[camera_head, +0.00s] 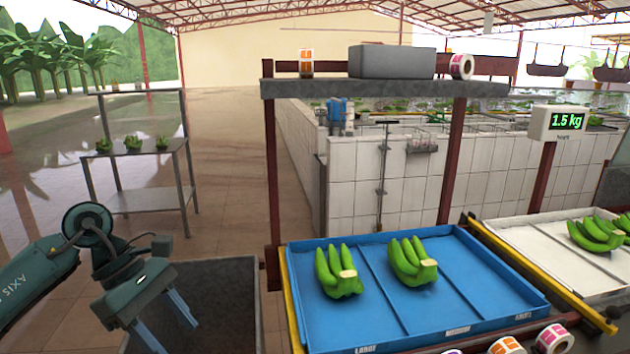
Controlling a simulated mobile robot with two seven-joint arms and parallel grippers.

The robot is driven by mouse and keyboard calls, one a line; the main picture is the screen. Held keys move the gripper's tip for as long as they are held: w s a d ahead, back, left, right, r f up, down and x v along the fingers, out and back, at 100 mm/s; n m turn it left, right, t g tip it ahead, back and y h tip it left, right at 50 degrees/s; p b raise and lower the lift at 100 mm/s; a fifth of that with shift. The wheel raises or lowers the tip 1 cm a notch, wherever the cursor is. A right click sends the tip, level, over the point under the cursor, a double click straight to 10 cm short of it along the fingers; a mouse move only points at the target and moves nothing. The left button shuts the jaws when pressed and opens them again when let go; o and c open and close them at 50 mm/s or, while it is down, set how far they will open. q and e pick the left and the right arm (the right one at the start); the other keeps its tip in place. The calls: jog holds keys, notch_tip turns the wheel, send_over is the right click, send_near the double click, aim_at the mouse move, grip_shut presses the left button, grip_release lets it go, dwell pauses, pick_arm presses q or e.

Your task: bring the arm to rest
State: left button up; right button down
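My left arm (92,225) comes in from the left, teal and dark. Its gripper (178,335) points down and to the right, with two blue fingers apart and nothing visible between them. It hangs over or in front of a dark panel (225,300), left of the blue tray (440,320); I cannot tell its height. One fingertip is cut off by the bottom edge. My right arm and gripper are not in view.
Two green banana clusters, a left one (337,272) and a right one (411,262), lie in separate tray compartments. A white tray (540,240) with more bananas stands right, below a scale display (558,122) reading 1.5 kg. A metal rack (150,200) stands behind my arm.

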pick_arm(q)
jog(key=s+d+n+t+h, duration=0.3)
jog(key=d+n+t+h, duration=0.3)
jog(key=d+n+h, duration=0.95)
notch_tip(320, 180, down, 10)
jog(key=w+a+n+t+y, duration=0.25)
jog(key=n+t+y, duration=0.9)
jog(key=n, duration=1.25)
jog(key=s+a+f+n+g+y, duration=0.2)
jog(key=s+f+n, duration=0.4)
jog(key=f, duration=0.3)
jog(key=s+a+f+n+g+y, duration=0.1)
jog(key=s+f+n+g+y, duration=0.2)
jog(key=s+f+n+y, duration=0.2)
notch_tip(320, 180, down, 4)
jog(key=s+n, duration=0.2)
jog(key=n, duration=0.1)
jog(key=shift+s+a+g, duration=0.2)
jog(key=shift+a+g, duration=0.15)
jog(key=shift+a, duration=0.05)
